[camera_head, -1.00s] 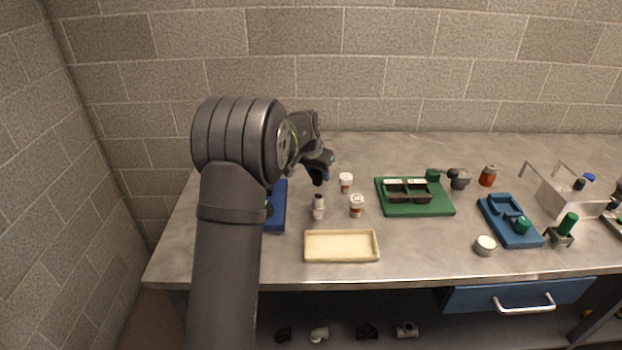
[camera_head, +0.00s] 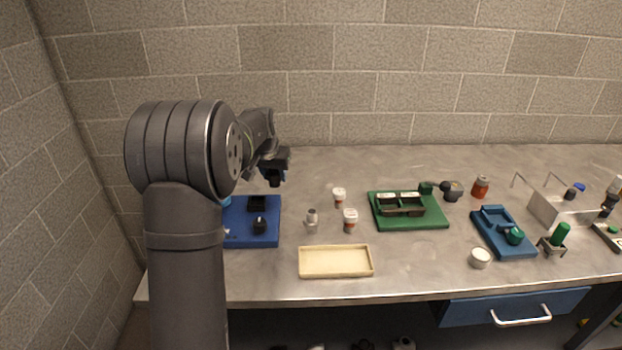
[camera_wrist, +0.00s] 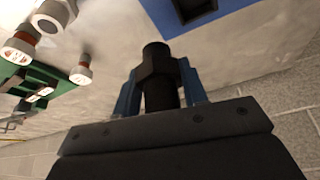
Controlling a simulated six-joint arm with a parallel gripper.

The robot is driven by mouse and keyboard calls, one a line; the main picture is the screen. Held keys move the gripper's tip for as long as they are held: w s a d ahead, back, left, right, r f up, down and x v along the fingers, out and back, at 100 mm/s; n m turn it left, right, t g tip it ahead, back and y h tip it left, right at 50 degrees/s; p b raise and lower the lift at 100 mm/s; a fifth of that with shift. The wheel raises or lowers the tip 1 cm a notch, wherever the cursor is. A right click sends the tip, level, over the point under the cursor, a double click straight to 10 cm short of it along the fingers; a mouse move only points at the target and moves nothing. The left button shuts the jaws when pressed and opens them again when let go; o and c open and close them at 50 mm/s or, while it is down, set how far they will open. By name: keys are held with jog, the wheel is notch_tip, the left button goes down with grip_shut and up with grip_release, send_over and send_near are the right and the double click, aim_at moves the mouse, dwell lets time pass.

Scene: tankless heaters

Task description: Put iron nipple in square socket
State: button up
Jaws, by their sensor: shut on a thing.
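My gripper (camera_head: 275,175) is shut on the iron nipple, a black threaded piece with a hex collar. In the wrist view the nipple (camera_wrist: 158,72) stands between the two blue fingers (camera_wrist: 160,92). In the head view it hangs below the fingers, above and behind the right part of the blue board (camera_head: 268,237). That board carries a dark square piece (camera_head: 257,203) and a dark upright fitting (camera_head: 260,226). In the wrist view a dark square socket (camera_wrist: 195,8) shows on the blue board, apart from the nipple. My arm hides the board's left part.
A grey-white fitting (camera_head: 312,222) and two white-and-red bottles (camera_head: 339,197) stand right of the blue board. A cream tray (camera_head: 336,274) lies in front. A green board (camera_head: 432,222) and another blue holder (camera_head: 520,249) are farther right. The back strip of the table is clear.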

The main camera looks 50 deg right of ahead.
jog(key=w+a+n, duration=0.1)
jog(key=w+a, duration=0.3)
jog(key=w, duration=0.1)
jog(key=shift+s+f, duration=0.2)
jog(key=shift+f, duration=3.1)
jog(key=shift+f, duration=0.15)
jog(key=shift+f, duration=0.35)
